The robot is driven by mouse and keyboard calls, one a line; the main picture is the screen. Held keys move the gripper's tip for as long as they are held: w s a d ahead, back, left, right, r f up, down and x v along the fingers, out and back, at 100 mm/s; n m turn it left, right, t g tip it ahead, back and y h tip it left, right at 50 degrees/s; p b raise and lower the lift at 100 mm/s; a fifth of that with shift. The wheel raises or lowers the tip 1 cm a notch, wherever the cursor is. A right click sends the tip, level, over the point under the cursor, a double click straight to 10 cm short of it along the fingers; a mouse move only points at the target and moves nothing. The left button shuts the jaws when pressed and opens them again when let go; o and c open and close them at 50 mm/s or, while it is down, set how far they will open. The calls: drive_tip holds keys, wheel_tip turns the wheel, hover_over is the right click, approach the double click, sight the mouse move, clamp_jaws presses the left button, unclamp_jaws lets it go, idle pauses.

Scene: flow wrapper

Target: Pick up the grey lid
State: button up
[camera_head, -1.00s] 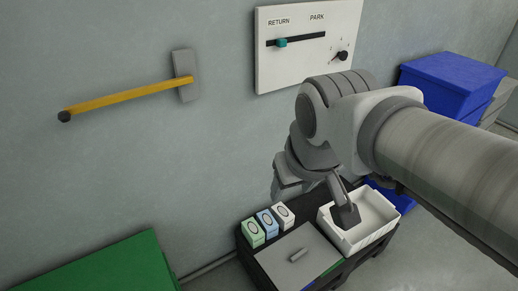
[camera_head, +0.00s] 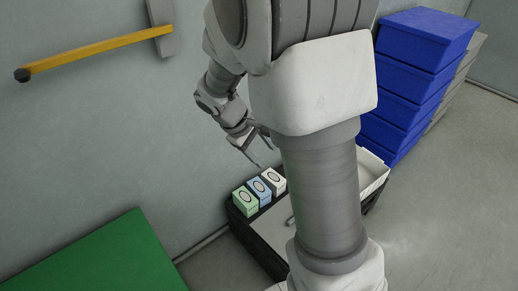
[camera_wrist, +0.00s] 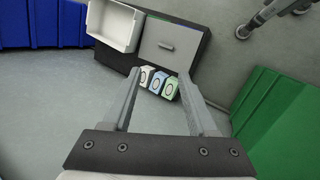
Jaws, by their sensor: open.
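The grey lid (camera_wrist: 182,35) is a flat panel with a small raised bar handle (camera_wrist: 166,45), lying on a black stand. In the head view the lid (camera_head: 268,226) is partly hidden behind my arm. My gripper (camera_head: 258,150) is open, apart from the lid, in the air above and behind the small boxes. In the wrist view my gripper (camera_wrist: 158,76) has its fingers spread with nothing held between them. The lid lies beyond the fingertips, toward the top of that view.
Green, blue and white boxes (camera_head: 245,201) stand in a row beside the lid. A white bin (camera_wrist: 116,25) adjoins its other side. Blue crates (camera_head: 426,40) are stacked at right. A green surface (camera_head: 95,260) is at lower left, and a yellow bar (camera_head: 98,54) projects from the wall.

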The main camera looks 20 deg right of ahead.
drive_tip(key=w+d+f+n+t+h+b, duration=0.15)
drive_tip(key=f+n+b, duration=0.3)
drive_tip(key=f, duration=1.25)
drive_tip(key=w+d+f+n+t+h+b, duration=0.15)
drive_tip(key=f+n+h+b, duration=0.35)
drive_tip(key=f, duration=1.2)
drive_tip(key=w+d+f+n+t+b, duration=0.1)
drive_tip(key=w+d+f+n+b, duration=0.35)
drive_tip(key=f, duration=1.25)
drive_tip(key=shift+n, duration=0.9)
drive_tip(key=d+f, duration=0.2)
drive_tip(key=d+f+b, duration=0.1)
drive_tip(key=d+f, duration=0.1)
drive_tip(key=d, duration=0.1)
drive_tip(key=w+d+f+b, duration=0.1)
drive_tip(key=d+f, duration=0.1)
drive_tip(key=shift+d, duration=0.35)
drive_tip(key=b+x, duration=0.1)
drive_tip(key=x, duration=0.1)
drive_tip(key=b+x, duration=0.1)
drive_tip(key=x, duration=0.1)
drive_tip(key=shift+s+f+b, duration=0.2)
drive_tip(key=shift+f+b, duration=0.05)
drive_tip(key=shift+b, duration=0.15)
drive_tip(key=shift+w+d+f, duration=0.1)
drive_tip(key=shift+w+d, duration=0.1)
drive_tip(key=shift+d, duration=0.25)
clamp_jaws()
